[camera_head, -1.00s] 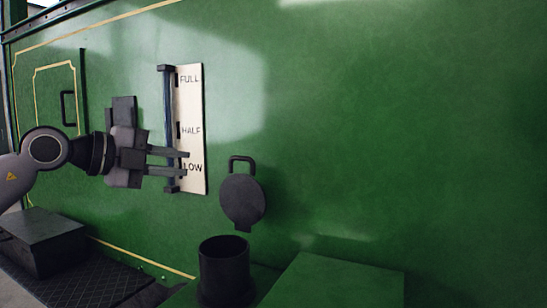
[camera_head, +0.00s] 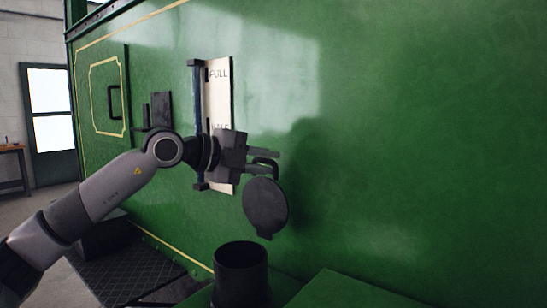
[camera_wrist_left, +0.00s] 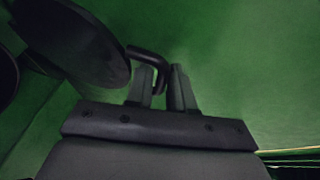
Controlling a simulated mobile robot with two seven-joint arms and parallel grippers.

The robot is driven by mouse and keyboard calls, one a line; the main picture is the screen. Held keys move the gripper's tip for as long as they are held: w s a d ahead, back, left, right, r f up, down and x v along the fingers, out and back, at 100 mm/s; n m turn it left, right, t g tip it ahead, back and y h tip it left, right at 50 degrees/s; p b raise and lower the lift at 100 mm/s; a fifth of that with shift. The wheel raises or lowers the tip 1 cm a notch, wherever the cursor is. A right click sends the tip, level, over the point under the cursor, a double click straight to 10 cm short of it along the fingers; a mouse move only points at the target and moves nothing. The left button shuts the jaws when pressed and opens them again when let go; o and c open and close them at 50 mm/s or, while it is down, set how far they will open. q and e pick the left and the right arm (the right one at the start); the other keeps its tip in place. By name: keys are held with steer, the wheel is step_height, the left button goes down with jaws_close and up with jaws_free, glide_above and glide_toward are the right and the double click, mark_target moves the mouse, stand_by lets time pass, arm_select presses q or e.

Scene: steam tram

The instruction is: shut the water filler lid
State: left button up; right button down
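The water filler lid (camera_head: 266,207) is a dark round disc standing raised against the green wall, with a loop handle (camera_head: 264,163) at its top. It also shows in the wrist view (camera_wrist_left: 78,40). Below it is the open filler neck (camera_head: 241,276), a dark upright cylinder. My left gripper (camera_head: 275,162) is at the handle. In the wrist view its two fingers (camera_wrist_left: 163,86) stand a little apart with the handle's bar (camera_wrist_left: 151,56) reaching between them. Whether they touch the bar cannot be told. My right gripper is not in view.
A level gauge plate (camera_head: 218,105) with a dark rail (camera_head: 198,125) is on the wall behind my left wrist. A green box top (camera_head: 345,291) lies right of the neck. A small door with a handle (camera_head: 114,102) is at left. The wall at right is bare.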

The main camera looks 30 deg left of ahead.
arm_select(q)
steer(key=shift+x, duration=1)
jaws_close()
